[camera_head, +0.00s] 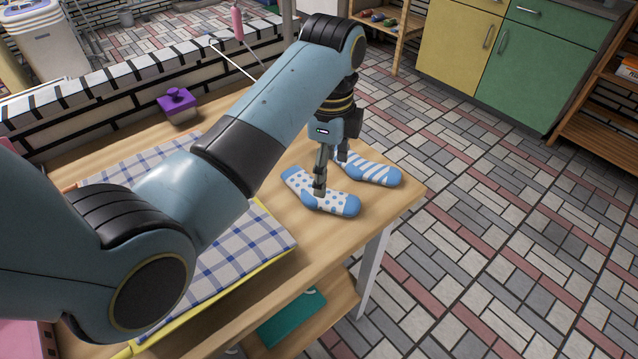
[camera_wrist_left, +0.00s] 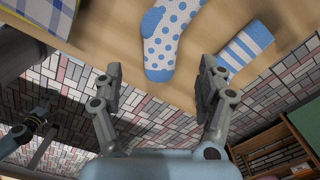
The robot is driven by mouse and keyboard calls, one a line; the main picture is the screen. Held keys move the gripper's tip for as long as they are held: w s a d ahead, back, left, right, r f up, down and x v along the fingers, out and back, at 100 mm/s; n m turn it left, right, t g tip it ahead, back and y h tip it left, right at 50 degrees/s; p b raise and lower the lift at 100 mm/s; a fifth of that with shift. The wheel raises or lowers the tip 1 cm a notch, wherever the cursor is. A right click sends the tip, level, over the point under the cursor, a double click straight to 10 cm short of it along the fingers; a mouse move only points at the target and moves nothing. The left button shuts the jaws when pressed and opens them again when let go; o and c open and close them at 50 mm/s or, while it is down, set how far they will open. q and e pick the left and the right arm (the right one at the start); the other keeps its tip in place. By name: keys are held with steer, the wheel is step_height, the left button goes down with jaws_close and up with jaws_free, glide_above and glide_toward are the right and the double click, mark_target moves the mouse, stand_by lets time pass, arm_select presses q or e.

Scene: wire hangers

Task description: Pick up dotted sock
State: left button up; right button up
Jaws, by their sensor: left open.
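The dotted sock (camera_head: 338,204), white with blue dots and a blue toe, lies flat on the wooden table near its right corner. It also shows in the left wrist view (camera_wrist_left: 165,35), at the top, just beyond the fingertips. My left gripper (camera_head: 327,180) points down right over the sock, and one finger covers part of it in the head view. I cannot tell whether a fingertip touches the sock.
A striped blue-and-white sock (camera_head: 380,170) lies close behind the dotted one; it also shows in the left wrist view (camera_wrist_left: 246,45). A checked cloth (camera_head: 235,245) lies on the table to the left. A purple object (camera_head: 177,102) stands at the back. The table edge is close on the right.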

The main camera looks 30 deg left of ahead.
mark_target(330, 196)
arm_select(q)
steer(key=shift+s+f, duration=0.1)
steer(key=shift+f, duration=0.9)
steer(key=f, duration=0.4)
steer(key=shift+d+f, duration=0.2)
steer(key=shift+f, duration=0.1)
steer(key=shift+w+f, duration=0.2)
steer(key=shift+f, duration=0.2)
steer(key=shift+c, duration=2.3)
steer(key=c, duration=0.5)
arm_select(e)
steer(key=shift+s+f, duration=0.15)
steer(key=shift+f, duration=0.15)
